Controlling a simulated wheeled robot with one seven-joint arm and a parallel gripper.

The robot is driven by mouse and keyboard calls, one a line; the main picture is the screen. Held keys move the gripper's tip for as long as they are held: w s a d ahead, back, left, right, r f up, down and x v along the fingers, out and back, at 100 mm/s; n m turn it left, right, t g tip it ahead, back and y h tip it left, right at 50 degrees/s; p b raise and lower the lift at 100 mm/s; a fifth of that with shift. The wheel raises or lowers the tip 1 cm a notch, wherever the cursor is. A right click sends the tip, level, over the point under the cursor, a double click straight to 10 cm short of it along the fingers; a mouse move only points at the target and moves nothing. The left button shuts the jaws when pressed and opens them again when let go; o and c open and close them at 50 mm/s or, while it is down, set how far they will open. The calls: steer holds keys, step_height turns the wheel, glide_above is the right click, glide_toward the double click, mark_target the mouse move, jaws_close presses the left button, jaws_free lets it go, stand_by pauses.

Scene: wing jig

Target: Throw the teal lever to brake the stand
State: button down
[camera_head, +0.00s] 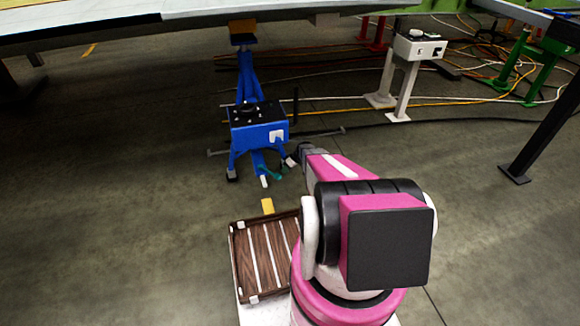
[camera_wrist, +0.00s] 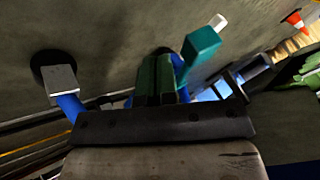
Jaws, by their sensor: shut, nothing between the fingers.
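The blue stand (camera_head: 259,135) is upright on the floor, ahead of my arm. The teal lever (camera_head: 270,172) sits low at its near side, and its block-like end (camera_wrist: 203,45) shows large in the wrist view. My gripper (camera_wrist: 158,78) is shut and empty, with its dark green-grey fingers close together just left of and below the lever's end. Whether the fingers touch the lever, I cannot tell. In the head view my wrist is just right of the stand's lower part, and my fingertips cannot be made out. The lever's base is partly hidden behind my fingers.
A slatted wooden crate (camera_head: 264,262) is at the lower left of my arm. A white stand (camera_head: 405,75) is at the back right, with cables on the floor behind. A large panel hangs above. A stand leg with white end (camera_wrist: 60,80) is left of my fingers.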

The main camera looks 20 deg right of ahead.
steer(key=shift+s+a, duration=0.6)
steer(key=shift+a, duration=0.15)
